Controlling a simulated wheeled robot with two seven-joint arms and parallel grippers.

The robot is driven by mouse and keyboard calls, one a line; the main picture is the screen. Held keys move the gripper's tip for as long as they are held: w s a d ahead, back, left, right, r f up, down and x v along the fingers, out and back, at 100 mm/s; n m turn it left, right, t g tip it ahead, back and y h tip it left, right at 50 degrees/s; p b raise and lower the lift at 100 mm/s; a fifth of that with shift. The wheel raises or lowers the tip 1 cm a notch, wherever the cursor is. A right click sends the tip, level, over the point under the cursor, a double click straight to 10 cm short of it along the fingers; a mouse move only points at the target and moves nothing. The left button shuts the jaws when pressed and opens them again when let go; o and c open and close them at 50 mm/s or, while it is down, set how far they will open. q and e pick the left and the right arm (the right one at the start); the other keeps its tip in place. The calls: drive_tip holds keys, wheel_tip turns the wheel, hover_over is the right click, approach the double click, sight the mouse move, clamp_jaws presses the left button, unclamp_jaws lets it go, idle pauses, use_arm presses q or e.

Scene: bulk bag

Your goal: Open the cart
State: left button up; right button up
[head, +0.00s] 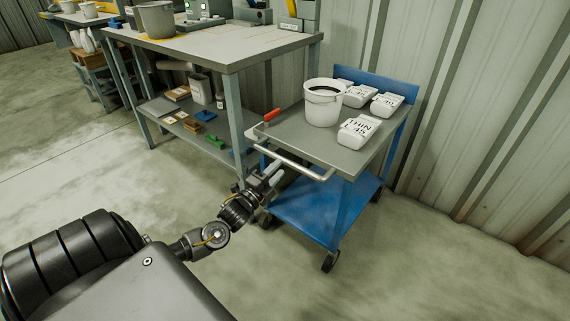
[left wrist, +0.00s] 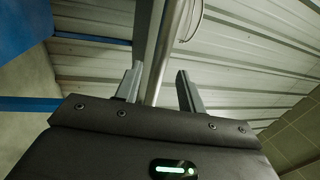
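The cart (head: 322,145) is blue with a grey top and stands right of the workbench. Its silver push handle (head: 305,168) faces me along the near side. My left gripper (head: 273,174) is at the handle's left part. In the left wrist view the fingers of my left gripper (left wrist: 159,85) are spread apart, and a silver bar (left wrist: 166,48), which looks like the handle, runs up between them. Gaps show on both sides of the bar. My right gripper is in neither view.
The workbench (head: 228,50) stands close on the left, the corrugated wall (head: 480,110) close on the right. The floor in front is clear.

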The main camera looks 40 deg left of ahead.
sight(284, 163)
use_arm(q)
drive_tip(key=shift+w+r+b, duration=0.2)
drive_tip(key=shift+w+r, duration=0.05)
drive_tip(key=shift+w, duration=0.95)
drive_tip(key=shift+w+r+b, duration=0.15)
drive_tip(key=shift+w+r, duration=0.05)
drive_tip(key=shift+w, duration=0.95)
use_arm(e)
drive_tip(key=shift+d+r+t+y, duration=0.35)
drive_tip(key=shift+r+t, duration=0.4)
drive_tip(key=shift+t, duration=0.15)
